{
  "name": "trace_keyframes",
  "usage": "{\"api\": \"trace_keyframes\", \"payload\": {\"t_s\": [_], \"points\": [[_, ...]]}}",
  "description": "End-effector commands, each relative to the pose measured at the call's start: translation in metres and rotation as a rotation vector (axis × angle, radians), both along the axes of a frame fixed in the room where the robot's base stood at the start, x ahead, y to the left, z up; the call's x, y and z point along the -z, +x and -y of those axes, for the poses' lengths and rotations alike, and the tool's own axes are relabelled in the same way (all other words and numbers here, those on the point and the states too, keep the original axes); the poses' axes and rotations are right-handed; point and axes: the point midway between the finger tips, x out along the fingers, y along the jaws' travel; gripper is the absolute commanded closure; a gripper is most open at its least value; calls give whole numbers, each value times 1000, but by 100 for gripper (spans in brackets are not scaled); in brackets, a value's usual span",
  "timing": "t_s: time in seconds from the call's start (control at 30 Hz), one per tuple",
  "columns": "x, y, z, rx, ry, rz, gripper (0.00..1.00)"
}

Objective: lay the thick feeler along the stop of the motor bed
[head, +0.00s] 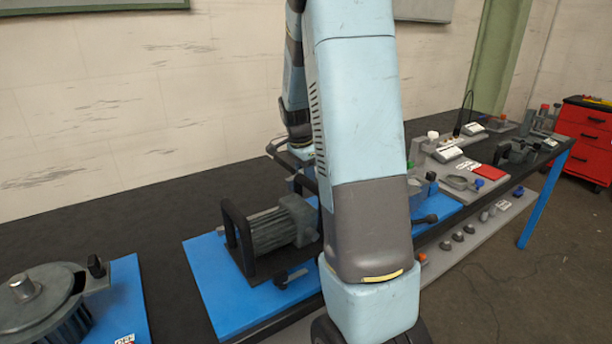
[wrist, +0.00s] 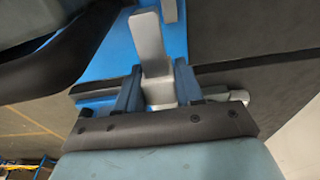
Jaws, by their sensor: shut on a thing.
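In the wrist view my gripper (wrist: 158,88) is shut on a light grey flat bar (wrist: 149,45), which looks like the thick feeler. The bar stands out past the fingertips toward the top of the picture, over a blue surface (wrist: 118,52). In the head view a ribbed grey motor (head: 275,232) with a black handle frame sits on a blue plate (head: 213,279), which I take for the motor bed. My arm hides part of the plate there, and my gripper and the feeler do not show. I cannot make out the stop or whether the feeler touches anything.
A large round grey part (head: 42,303) stands on another blue plate at the left. Small fixtures and a red pad (head: 489,171) lie along the bench at the right. A red tool cabinet (head: 583,143) stands beyond. The dark bench top (head: 140,222) is clear behind the motor.

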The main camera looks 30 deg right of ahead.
Motion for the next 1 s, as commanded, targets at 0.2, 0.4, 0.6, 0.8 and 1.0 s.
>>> {"api": "trace_keyframes", "payload": {"t_s": [0.2,0.4,0.6,0.8,1.0], "points": [[13,0,0,0,0,-1,100],[25,0,0,1,0,-1,100],[38,0,0,1,0,-1,100],[51,0,0,1,1,-2,100],[63,0,1,2,0,-1,100]]}}
